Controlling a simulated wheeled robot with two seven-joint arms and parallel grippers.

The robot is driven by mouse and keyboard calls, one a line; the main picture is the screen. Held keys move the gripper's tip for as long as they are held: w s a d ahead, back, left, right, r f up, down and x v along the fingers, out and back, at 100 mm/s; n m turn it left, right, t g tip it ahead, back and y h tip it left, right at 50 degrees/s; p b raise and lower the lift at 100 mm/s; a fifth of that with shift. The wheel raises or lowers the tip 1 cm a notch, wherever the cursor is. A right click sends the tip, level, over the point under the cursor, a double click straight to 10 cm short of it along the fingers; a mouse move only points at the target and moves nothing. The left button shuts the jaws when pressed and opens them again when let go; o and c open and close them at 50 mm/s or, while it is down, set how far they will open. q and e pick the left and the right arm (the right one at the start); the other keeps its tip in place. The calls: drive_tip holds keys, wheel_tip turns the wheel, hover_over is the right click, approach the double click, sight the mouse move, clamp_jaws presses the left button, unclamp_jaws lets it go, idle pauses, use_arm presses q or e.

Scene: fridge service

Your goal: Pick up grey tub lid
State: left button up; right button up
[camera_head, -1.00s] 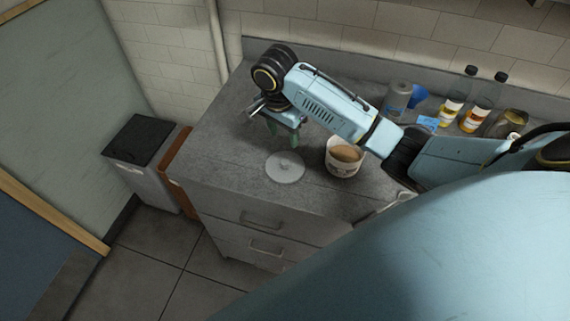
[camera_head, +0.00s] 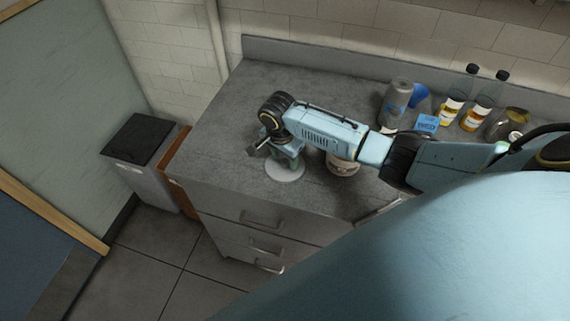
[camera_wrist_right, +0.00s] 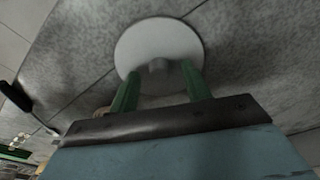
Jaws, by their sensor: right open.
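The grey tub lid (camera_head: 284,174) is a round disc lying flat on the counter near its front edge. In the right wrist view the lid (camera_wrist_right: 158,32) shows a small raised knob (camera_wrist_right: 158,66) at its middle. My right gripper (camera_head: 291,165) is over the lid, pointing down. In the wrist view its two green fingers (camera_wrist_right: 160,80) are apart, one on each side of the knob, with a gap to it. Whether the fingertips touch the lid I cannot tell. My left gripper is not in view.
A white tub (camera_head: 342,165) stands right of the lid, partly hidden by my right arm. A grey bottle (camera_head: 396,98), a blue cup (camera_head: 418,95), several other bottles and a jar stand at the back right. The counter's left part (camera_head: 230,120) is clear.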

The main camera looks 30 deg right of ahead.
drive_tip(key=shift+f, duration=0.2)
clamp_jaws()
drive_tip(key=shift+r, duration=0.1)
idle(0.4)
